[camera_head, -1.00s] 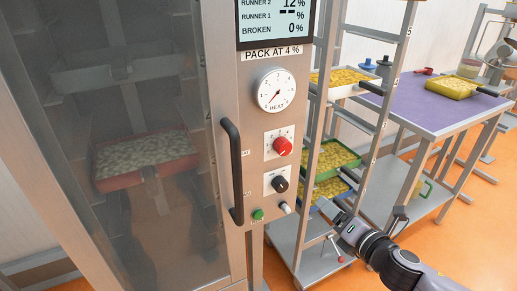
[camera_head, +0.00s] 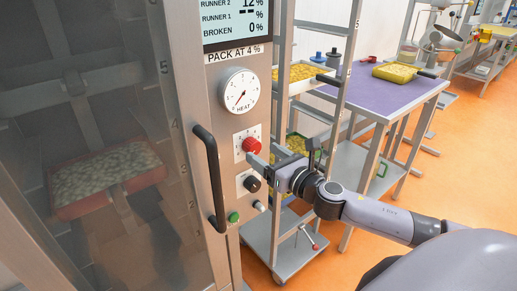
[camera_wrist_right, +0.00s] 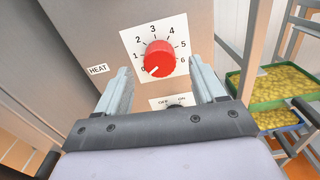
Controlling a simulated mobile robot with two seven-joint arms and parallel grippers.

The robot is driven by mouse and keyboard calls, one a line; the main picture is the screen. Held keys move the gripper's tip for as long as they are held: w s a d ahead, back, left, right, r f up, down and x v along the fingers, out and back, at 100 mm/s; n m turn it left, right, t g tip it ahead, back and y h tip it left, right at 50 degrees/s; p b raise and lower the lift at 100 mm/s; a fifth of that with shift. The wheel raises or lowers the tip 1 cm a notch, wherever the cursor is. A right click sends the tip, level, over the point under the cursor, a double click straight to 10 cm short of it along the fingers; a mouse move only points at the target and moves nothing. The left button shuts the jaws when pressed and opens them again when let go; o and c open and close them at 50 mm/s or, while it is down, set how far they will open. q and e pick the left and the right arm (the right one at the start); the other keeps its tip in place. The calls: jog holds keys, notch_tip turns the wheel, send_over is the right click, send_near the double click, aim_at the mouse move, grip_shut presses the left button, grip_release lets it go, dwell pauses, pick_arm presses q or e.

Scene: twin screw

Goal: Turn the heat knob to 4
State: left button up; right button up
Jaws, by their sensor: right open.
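The red heat knob (camera_head: 251,145) sits on a white dial plate on the metal cabinet's front. In the right wrist view the knob (camera_wrist_right: 159,58) has a scale from 0 to 6 and a HEAT label (camera_wrist_right: 98,69) to its left. Its white mark points lower left, at 0. My right gripper (camera_head: 262,155) is just in front of the knob. In the right wrist view its two fingers (camera_wrist_right: 161,84) are apart, one on each side of the knob and nearer the camera, with nothing between them. My left gripper is not in view.
A black OFF/ON knob (camera_head: 252,184) and a green button (camera_head: 233,217) are below. A black door handle (camera_head: 211,178) stands out at the left. The HEAT gauge (camera_head: 239,91) is above. A rack with yellow trays (camera_head: 300,72) and a purple table (camera_head: 372,98) stand right.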

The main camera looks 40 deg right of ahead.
aim_at(256, 148)
jog(key=shift+w+a, duration=0.15)
jog(key=shift+w, duration=1.4)
jog(key=c, duration=1.1)
